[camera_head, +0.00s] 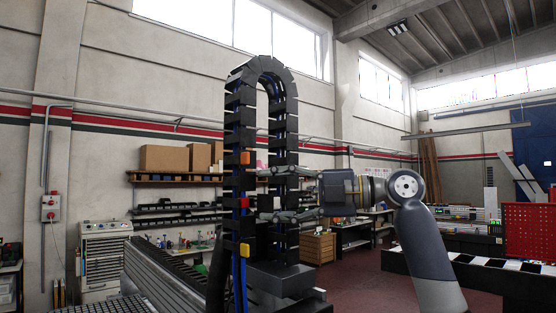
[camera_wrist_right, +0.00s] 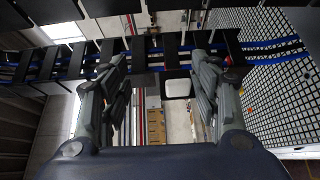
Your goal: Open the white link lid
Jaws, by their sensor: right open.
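A black cable chain (camera_head: 234,120) stands as a tall arch, with blue cables running inside it. My right gripper (camera_head: 268,194) reaches in from the right at the chain, its two fingers spread one above the other. In the right wrist view my right gripper (camera_wrist_right: 160,68) is open, its fingers on either side of a stretch of chain. The white link lid (camera_wrist_right: 178,88) shows between the fingers, nearer the right one, at the chain's lower edge. I cannot tell whether it is touched or how far it is opened. My left gripper is not in view.
An orange lid (camera_head: 244,158) and a yellow lid (camera_head: 245,250) sit on the chain's left leg. A perforated grid surface (camera_wrist_right: 270,70) shows at the right in the wrist view. Shelves with cardboard boxes (camera_head: 164,158) stand against the back wall, away from the chain.

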